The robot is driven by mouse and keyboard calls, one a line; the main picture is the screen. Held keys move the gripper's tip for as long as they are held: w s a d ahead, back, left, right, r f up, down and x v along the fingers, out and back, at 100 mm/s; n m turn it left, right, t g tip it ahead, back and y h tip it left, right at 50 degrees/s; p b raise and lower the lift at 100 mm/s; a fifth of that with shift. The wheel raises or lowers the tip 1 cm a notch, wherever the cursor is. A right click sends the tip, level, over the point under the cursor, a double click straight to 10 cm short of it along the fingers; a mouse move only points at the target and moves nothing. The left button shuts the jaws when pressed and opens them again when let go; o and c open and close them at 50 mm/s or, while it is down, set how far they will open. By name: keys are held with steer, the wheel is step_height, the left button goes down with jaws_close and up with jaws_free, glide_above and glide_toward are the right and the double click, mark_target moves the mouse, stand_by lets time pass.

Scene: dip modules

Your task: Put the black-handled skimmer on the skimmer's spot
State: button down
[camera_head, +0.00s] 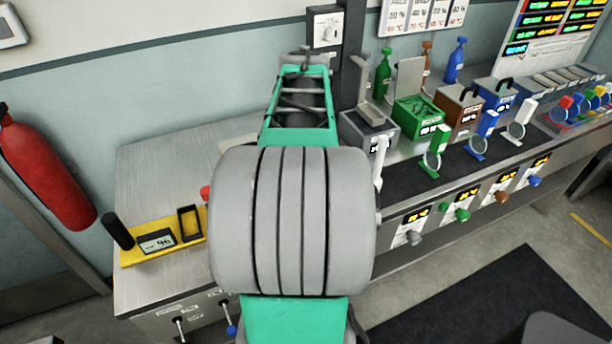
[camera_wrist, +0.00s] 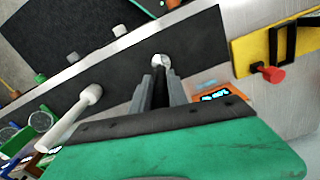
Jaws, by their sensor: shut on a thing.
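In the wrist view my gripper (camera_wrist: 158,78) points down over the bench, with its two grey fingers closed on a dark upright bar. I take this bar to be the handle of the black-handled skimmer (camera_wrist: 158,92). A small pale piece shows just past the fingertips, against the dark strip; I cannot tell whether it belongs to the skimmer. The rest of the skimmer is hidden by the gripper. In the head view my arm covers the gripper and the skimmer. I cannot make out the skimmer's spot.
A dark strip (camera_head: 411,179) runs along the bench. Green (camera_head: 434,158), blue (camera_head: 477,144) and white-handled (camera_head: 523,117) skimmers stand along it before coloured modules. A white rod (camera_wrist: 72,118) rises near my gripper's left. A yellow plate (camera_head: 134,258) with a black cylinder (camera_head: 117,231) lies left.

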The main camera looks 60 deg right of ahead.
steer(key=shift+f, duration=0.6)
steer(key=shift+f, duration=0.15)
steer(key=c, duration=1.3)
jaws_free()
step_height(320, 180, up, 12)
steer(key=w+a+f+n+t, duration=0.1)
steer(key=w+a+f+n, duration=0.2)
steer(key=a, duration=0.4)
steer(key=w+a+f+n, duration=0.1)
steer(key=w+a+f, duration=0.2)
steer(key=w+a, duration=0.35)
steer(key=a+f+n, duration=0.1)
steer(key=a+f, duration=0.2)
steer(key=a, duration=0.3)
steer(key=s+a+f+n+t, duration=0.1)
steer(key=a+f+n, duration=0.1)
steer(key=a, duration=0.4)
steer(key=s+a+f+n+t, duration=0.1)
steer(key=a+f, duration=0.2)
steer(key=a, duration=0.2)
steer(key=shift+a+f+n, duration=0.3)
steer(key=shift+a+f, duration=0.05)
steer(key=shift+a, duration=0.05)
